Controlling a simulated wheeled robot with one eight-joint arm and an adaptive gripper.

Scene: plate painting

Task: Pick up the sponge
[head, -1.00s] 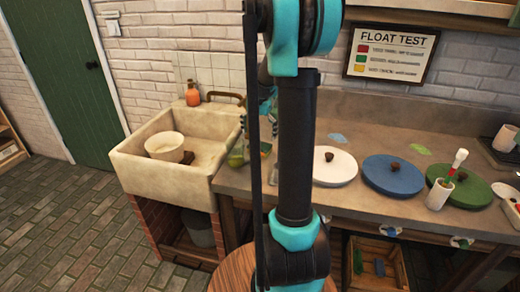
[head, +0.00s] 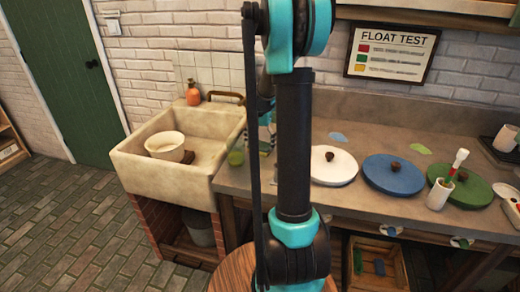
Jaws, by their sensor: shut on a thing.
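My gripper (head: 266,136) shows only as a sliver behind my dark arm link, over the counter just right of the sink. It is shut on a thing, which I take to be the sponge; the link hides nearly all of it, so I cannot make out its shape.
The stone sink (head: 128,165) holds a pale bowl (head: 165,146). On the counter (head: 380,205) are a white lid (head: 333,166), a blue lid (head: 393,175), a green lid (head: 470,190) and a white brush cup (head: 438,195).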

